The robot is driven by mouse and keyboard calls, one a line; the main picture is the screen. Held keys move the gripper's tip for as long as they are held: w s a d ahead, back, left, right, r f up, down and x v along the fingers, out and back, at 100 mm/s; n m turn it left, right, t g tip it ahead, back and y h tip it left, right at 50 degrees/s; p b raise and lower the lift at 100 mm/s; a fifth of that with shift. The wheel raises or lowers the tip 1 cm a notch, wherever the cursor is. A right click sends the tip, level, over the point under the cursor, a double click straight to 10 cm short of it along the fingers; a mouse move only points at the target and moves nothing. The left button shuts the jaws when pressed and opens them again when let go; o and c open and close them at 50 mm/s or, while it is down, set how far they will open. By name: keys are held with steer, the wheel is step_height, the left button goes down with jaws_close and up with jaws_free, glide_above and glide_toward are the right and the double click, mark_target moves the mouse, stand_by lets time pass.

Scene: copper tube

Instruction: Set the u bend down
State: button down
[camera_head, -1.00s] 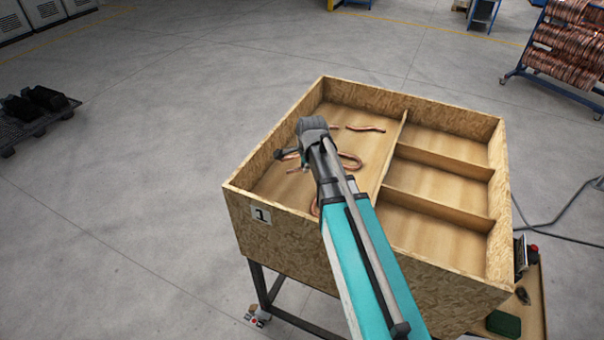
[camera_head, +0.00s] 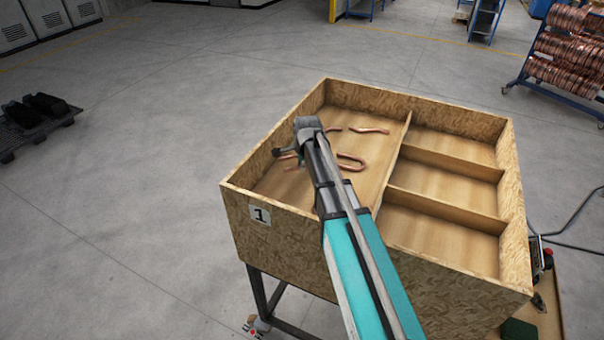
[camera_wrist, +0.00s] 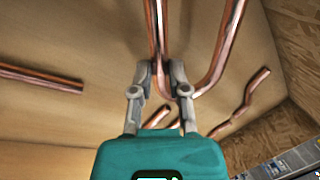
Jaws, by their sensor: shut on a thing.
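The copper u bend (camera_head: 352,161) is in the large left compartment of the wooden box (camera_head: 233,200). Its curved end shows right of my arm in the head view, and the arm covers its middle. In the wrist view, the u bend (camera_wrist: 232,40) has its legs running upward and its curve near the fingers. My gripper (camera_wrist: 160,82) is shut on the u bend at the left leg, close to the curve. I cannot tell whether the tube touches the compartment floor.
A wavy copper tube (camera_head: 370,130) lies toward the back of the same compartment. A straight tube (camera_wrist: 40,78) lies left in the wrist view. A divider (camera_head: 395,150) separates three empty compartments on the right. The box walls rise around the compartment.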

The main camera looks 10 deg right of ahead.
mark_target(301, 177)
steer(key=shift+b+x, duration=0.9)
steer(key=shift+x, duration=0.1)
steer(key=shift+b+x, duration=1.05)
steer(key=shift+b, duration=0.1)
steer(key=shift+s+f, duration=0.1)
steer(key=shift+s, duration=0.05)
steer(key=c, duration=0.6)
jaws_free()
steer(key=p+v, duration=1.1)
steer(key=v, duration=0.1)
steer(key=shift+d+p, duration=0.1)
steer(key=shift+p, duration=0.25)
